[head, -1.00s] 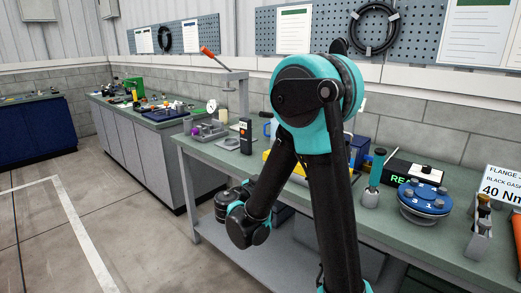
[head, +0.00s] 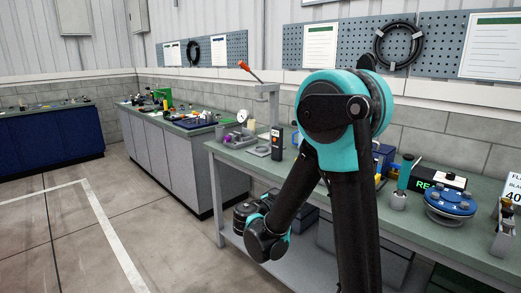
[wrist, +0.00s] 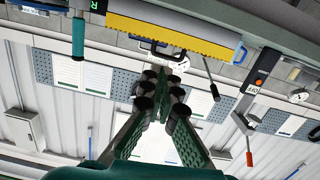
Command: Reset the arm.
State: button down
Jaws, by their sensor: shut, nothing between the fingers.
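My arm (head: 340,140) stands in front of the green-topped bench in the head view, folded with its upper joint high and a forearm link slanting down to the left. My gripper (wrist: 162,88) shows in the wrist view, its two dark green and black fingers drawn together and holding nothing. The wrist picture looks upside down. The fingers appear apart from the bench items around them. My gripper cannot be made out in the head view.
The bench (head: 440,233) carries a blue flanged disc (head: 450,201), a teal-handled tool (head: 403,180), a black handheld meter (head: 277,142) and a post with an orange-tipped lever (head: 249,70). A yellow item (wrist: 170,35) shows in the wrist view. Open floor (head: 90,245) lies left.

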jog(key=s+d+f+n+g+y, duration=0.4)
jog(key=s+d+f+g, duration=0.2)
jog(key=s+d+f, duration=0.3)
jog(key=s+a+f+n+g+y, duration=0.1)
jog(key=s+f+n+y, duration=0.1)
jog(key=s, duration=0.4)
jog(key=s+a+f+n+y, duration=0.2)
jog(key=s+f+y, duration=0.3)
jog(key=s+y, duration=0.1)
jog(key=shift+a+f+n+g, duration=0.15)
jog(key=shift+a+n+g, duration=0.15)
jog(key=shift+g, duration=0.1)
